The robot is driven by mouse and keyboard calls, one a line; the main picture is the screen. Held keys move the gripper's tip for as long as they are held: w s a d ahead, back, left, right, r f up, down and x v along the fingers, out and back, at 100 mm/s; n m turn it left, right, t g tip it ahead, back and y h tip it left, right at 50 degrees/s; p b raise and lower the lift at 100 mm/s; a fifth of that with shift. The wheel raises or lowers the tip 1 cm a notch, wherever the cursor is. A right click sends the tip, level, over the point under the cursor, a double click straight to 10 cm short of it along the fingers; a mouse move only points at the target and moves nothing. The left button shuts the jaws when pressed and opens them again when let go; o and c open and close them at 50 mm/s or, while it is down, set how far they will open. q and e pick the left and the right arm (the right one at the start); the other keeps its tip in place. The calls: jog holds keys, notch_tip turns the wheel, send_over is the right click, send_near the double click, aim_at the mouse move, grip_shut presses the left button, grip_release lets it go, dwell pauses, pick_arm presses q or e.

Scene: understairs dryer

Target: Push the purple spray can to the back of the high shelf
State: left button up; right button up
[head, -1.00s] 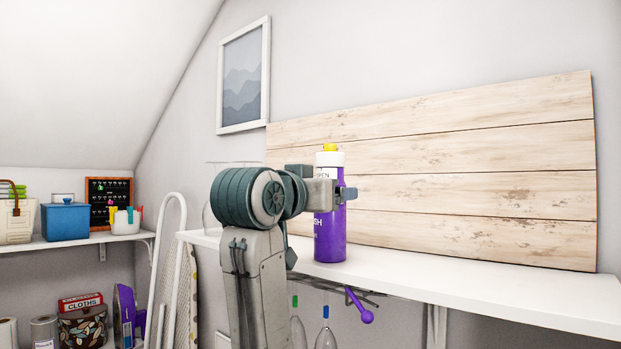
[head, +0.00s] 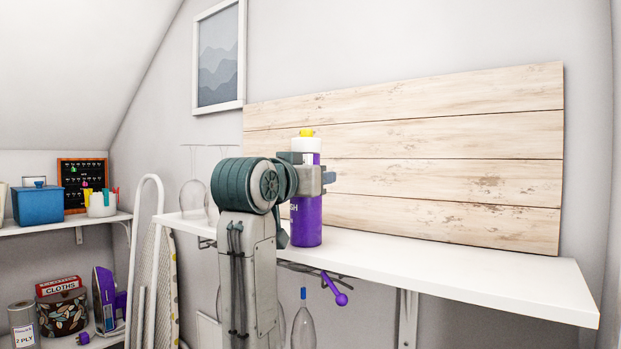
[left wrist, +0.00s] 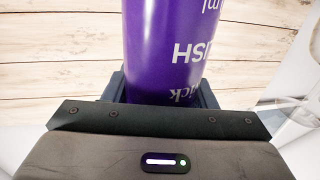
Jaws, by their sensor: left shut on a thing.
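The purple spray can (head: 306,222) has a white top and a yellow cap. It stands upright on the white high shelf (head: 450,272), near the front edge. My left gripper (head: 318,178) is shut on the can's upper part, coming from the front. In the left wrist view the can (left wrist: 165,50) fills the space between the gripper's dark fingers (left wrist: 165,90), with white lettering on its side. The can's base and the shelf are hidden in that view. My right gripper is not in view.
A pale plank panel (head: 430,150) stands behind the can along the shelf's back. Upside-down glasses (head: 192,190) are left of my arm. A purple-knobbed rod (head: 335,290) and a bottle (head: 303,325) are below the shelf. The shelf right of the can is clear.

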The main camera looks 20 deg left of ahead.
aim_at(342, 172)
pick_arm(q)
jog(key=w, duration=0.1)
jog(key=w+d+p, duration=0.1)
jog(key=w, duration=0.2)
jog(key=shift+w+d, duration=0.35)
jog(key=shift+w, duration=0.05)
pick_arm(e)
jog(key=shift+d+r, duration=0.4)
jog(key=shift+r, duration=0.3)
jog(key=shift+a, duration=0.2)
pick_arm(q)
jog(key=shift+w+d, duration=0.2)
jog(key=shift+w, duration=0.45)
jog(key=shift+w+d, duration=0.25)
jog(key=shift+w, duration=0.35)
jog(key=shift+w+d, duration=0.2)
jog(key=shift+w, duration=0.45)
jog(key=shift+r, duration=0.15)
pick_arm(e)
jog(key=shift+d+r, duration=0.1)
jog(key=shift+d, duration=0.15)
pick_arm(q)
jog(key=shift+r, duration=0.1)
